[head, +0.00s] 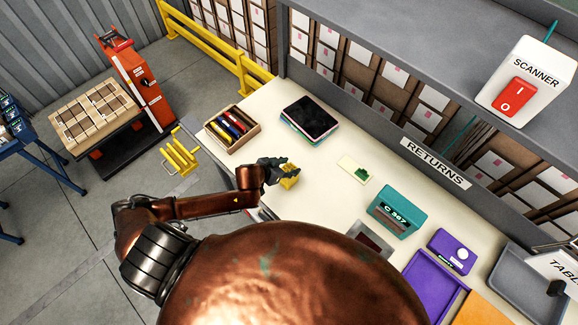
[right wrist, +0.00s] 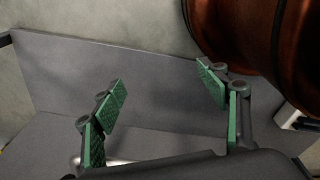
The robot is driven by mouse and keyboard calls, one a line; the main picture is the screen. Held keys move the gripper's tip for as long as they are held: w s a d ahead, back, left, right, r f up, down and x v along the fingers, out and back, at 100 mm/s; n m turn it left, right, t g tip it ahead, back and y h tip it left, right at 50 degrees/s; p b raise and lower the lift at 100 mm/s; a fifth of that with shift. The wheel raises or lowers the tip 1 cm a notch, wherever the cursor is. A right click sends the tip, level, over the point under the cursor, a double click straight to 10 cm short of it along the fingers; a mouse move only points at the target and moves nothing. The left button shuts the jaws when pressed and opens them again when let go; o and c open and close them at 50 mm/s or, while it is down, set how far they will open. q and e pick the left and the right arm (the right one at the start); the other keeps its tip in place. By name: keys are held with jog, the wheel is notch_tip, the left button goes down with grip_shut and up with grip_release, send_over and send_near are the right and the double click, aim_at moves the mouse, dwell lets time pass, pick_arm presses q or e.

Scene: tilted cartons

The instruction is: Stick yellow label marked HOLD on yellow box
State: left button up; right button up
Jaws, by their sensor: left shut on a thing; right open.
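My left gripper (head: 280,170) is over the near left part of the table, shut. A small blocky yellow thing (head: 290,183) shows at its fingertips. I cannot tell whether the fingers hold the yellow box, the yellow label or both, and no HOLD lettering is readable. A pale card (head: 350,165) with a green label (head: 361,173) lies to the right of the gripper; its left part looks bare. My right gripper (right wrist: 162,90) is open and empty in the right wrist view, its green pads wide apart. It does not show in the head view.
A bin of coloured items (head: 232,129) and a dark tablet-like stack (head: 310,121) lie at the back left. A teal box (head: 397,211), a purple box (head: 450,251) and a purple tray (head: 432,285) lie to the right. A grey shelf with a scanner (head: 527,80) overhangs the back.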

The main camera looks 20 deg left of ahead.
pick_arm(q)
jog(key=shift+f, duration=0.3)
dwell(0.6)
jog(key=o, duration=0.8)
jog(key=shift+c, duration=0.2)
jog(key=shift+s+a+r, duration=0.1)
jog(key=shift+s+r, duration=0.05)
jog(key=s+a+r+p, duration=0.1)
jog(key=s+r+p, duration=0.2)
jog(key=r, duration=0.4)
jog(key=s+a+r+p, duration=0.1)
jog(key=s+r+p, duration=0.3)
jog(key=r, duration=0.3)
jog(key=shift+s+a+p, duration=0.3)
jog(key=shift+s+a, duration=0.1)
jog(key=shift+s, duration=0.05)
